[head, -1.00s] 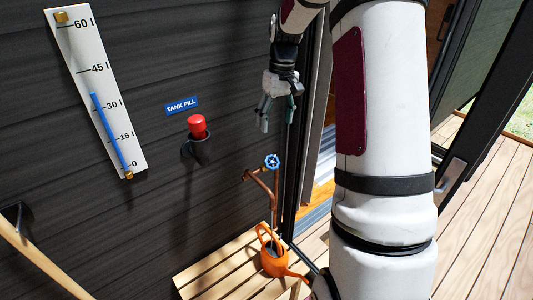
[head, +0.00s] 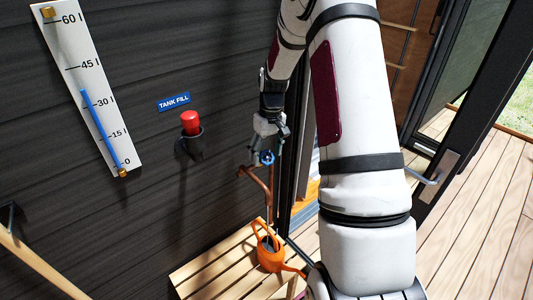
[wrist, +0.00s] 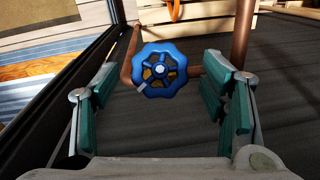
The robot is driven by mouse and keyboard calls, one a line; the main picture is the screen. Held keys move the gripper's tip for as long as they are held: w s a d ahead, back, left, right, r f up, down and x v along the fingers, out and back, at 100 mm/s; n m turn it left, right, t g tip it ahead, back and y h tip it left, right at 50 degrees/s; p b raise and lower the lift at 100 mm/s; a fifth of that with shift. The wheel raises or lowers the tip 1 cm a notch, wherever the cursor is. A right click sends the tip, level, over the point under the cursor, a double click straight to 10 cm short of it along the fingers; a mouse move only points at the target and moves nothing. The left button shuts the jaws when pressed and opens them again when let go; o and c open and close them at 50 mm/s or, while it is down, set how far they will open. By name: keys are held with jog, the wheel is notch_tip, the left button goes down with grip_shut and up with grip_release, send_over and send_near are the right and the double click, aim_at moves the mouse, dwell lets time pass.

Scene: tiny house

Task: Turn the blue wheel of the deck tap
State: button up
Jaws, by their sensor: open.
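The blue wheel (head: 267,158) of the deck tap sits on a copper pipe (head: 261,178) at the dark wall in the head view. In the wrist view the blue wheel (wrist: 160,70) is seen face on, with a white mark at its lower left rim. My gripper (head: 266,148) is just above the wheel in the head view. In the wrist view my gripper (wrist: 162,98) is open, one green-padded finger on each side of the wheel, with gaps between pads and rim. The wheel lies slightly beyond the fingertips' middle; I cannot tell whether anything touches it.
An orange watering can (head: 270,258) stands below the tap on a slatted wooden bench (head: 215,262). A red button (head: 190,122) and a gauge board (head: 85,90) are on the wall to the left. A door frame (wrist: 70,75) runs close beside my gripper.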

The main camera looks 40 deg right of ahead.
jog(key=shift+f, duration=0.1)
jog(key=c, duration=1.1)
jog(key=shift+c, duration=0.2)
jog(key=shift+m, duration=0.3)
jog(key=shift+d+m+t+y, duration=0.25)
jog(key=shift+m+t+y, duration=0.05)
jog(key=shift+m+y, duration=0.75)
jog(key=shift+s+d+m+t+y+p, duration=0.1)
jog(key=shift+m+t+y+p, duration=0.35)
jog(key=shift+m+y, duration=0.8)
jog(key=shift+m, duration=0.5)
jog(key=o, duration=1.1)
jog(key=shift+o, duration=0.2)
